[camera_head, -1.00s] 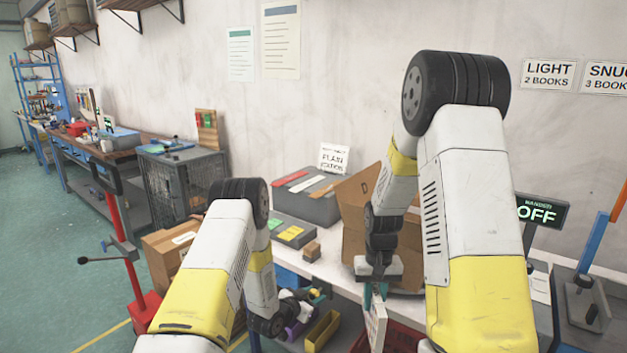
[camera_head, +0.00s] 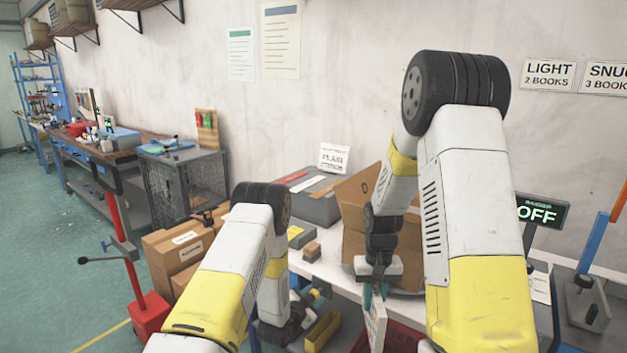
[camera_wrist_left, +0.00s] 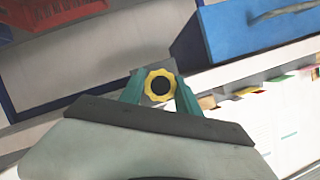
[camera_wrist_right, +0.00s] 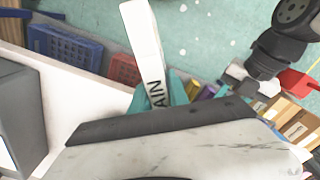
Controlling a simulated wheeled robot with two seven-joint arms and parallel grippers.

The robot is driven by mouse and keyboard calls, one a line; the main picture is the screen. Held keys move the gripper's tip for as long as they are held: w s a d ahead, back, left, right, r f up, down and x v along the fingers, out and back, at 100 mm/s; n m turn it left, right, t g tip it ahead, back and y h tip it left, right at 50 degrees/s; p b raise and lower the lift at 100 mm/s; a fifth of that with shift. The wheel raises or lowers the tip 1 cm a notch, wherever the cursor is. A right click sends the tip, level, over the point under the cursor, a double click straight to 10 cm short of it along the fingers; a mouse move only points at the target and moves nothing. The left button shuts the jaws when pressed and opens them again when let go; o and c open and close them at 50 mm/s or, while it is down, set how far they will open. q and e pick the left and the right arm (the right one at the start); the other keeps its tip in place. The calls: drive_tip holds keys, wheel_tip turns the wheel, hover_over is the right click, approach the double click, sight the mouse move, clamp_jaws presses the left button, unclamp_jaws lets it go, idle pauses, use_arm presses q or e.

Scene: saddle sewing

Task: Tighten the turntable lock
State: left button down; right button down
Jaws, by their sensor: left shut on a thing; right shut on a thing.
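A yellow scalloped knob (camera_wrist_left: 160,85) with a dark centre sits in front of a dark grey square piece in the left wrist view. The teal fingers of my left gripper (camera_wrist_left: 160,92) are shut on it, one on each side. In the head view this gripper (camera_head: 313,296) is low, at the table's front edge, and partly hidden by my arm. My right gripper (camera_head: 372,290) is shut on a white slab (camera_head: 376,324), which hangs below it. The slab (camera_wrist_right: 150,50) shows letters ending in "AIN" in the right wrist view.
An opened cardboard box (camera_head: 352,240) stands on the white table (camera_head: 325,268) behind my right gripper. A small brown block (camera_head: 312,250) and grey boxes lie left of it. A yellow bin (camera_head: 322,331) sits below the table edge. A display (camera_head: 541,212) reads OFF.

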use_arm(q)
drive_tip(key=shift+m+t+y, duration=0.3)
drive_tip(key=shift+m, duration=0.5)
drive_tip(key=shift+d+f+m+t, duration=0.1)
drive_tip(key=shift+m+t, duration=0.2)
drive_tip(key=shift+m, duration=0.3)
drive_tip(key=shift+m+t+y, duration=0.4)
drive_tip(key=shift+m+y, duration=0.1)
drive_tip(key=shift+m, duration=0.2)
